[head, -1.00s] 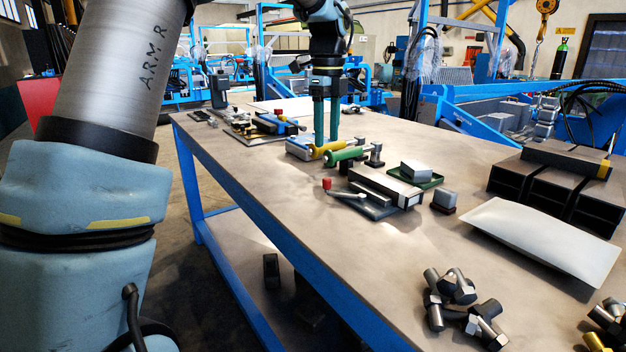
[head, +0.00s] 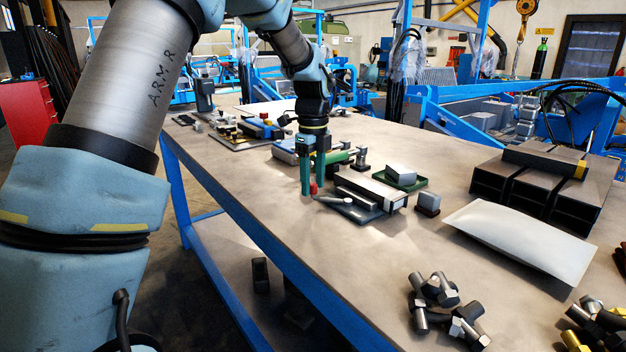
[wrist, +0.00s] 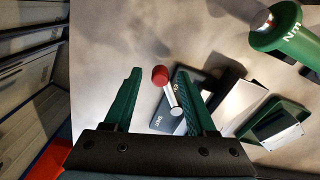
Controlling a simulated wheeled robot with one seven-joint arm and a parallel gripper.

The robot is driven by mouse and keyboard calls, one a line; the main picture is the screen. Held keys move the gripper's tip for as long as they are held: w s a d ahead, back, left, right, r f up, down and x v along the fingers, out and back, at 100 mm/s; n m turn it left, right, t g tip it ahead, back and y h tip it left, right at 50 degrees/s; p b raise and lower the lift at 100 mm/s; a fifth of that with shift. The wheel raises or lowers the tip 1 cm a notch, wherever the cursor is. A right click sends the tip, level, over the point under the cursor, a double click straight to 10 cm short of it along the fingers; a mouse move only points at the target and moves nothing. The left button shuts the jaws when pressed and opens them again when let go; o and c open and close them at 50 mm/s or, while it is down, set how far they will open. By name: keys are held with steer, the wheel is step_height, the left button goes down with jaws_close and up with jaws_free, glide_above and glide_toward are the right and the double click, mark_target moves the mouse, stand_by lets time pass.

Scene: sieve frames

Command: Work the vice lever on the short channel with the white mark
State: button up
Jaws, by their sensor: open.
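A vice lever with a red knob (head: 313,188) and a pale metal arm (head: 333,200) sits at the near left end of a dark base plate (head: 358,213). A grey channel (head: 376,188) with a pale side lies on this vice. I cannot clearly make out a white mark. My gripper (head: 312,190) points down with its green fingers open around the knob. In the wrist view the red knob (wrist: 160,75) lies between the open fingers, apart from both, and the lever's arm (wrist: 173,101) runs down right. Contact is not visible.
A green tray with a metal block (head: 400,174) and a small dark block (head: 428,203) stand right of the vice. A green-handled tool (head: 337,157) lies behind. The table's near left edge is close to the gripper.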

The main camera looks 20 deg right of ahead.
jaws_close()
stand_by(0.4)
stand_by(1.0)
